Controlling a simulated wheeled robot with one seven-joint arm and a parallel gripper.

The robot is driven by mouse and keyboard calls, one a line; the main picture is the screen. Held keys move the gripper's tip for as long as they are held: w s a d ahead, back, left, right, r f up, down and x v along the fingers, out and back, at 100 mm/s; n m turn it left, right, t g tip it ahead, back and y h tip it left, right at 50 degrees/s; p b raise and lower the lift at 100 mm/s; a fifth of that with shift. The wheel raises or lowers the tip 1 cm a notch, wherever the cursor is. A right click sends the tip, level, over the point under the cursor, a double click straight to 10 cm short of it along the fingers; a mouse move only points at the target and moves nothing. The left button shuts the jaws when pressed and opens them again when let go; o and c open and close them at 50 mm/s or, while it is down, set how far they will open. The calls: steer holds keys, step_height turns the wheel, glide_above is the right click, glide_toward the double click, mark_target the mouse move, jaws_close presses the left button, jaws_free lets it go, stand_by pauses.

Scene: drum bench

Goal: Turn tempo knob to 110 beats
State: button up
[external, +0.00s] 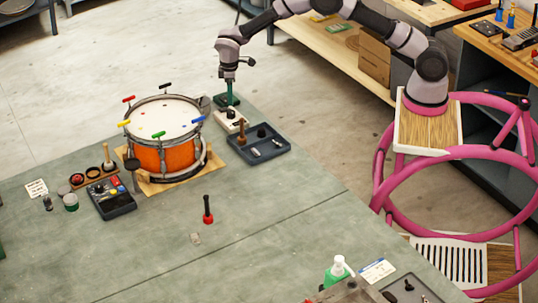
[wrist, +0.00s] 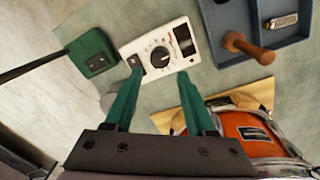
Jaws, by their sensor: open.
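The tempo knob (wrist: 160,56) is a round black knob with a pale pointer line, ringed by dial marks. It sits on a small white box (wrist: 127,50), which has a dark window at one side. The box also shows in the external view (external: 231,124) on the bench, behind the drum. My gripper (wrist: 159,74) has green fingers, spread apart and empty. In the wrist view the fingertips reach the box's near edge, on either side of the knob. In the external view my gripper (external: 229,95) points down above the box. The dial's numbers are too small to read.
A dark green block (wrist: 92,52) with a black rod stands beside the box. A blue-grey tray (wrist: 222,45) with a wooden-handled tool lies on the other side. The orange drum (external: 163,158) with coloured keys is close by. The bench's near middle is mostly clear.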

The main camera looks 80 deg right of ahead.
steer(key=shift+a+r, duration=0.1)
steer(key=shift+r, duration=2)
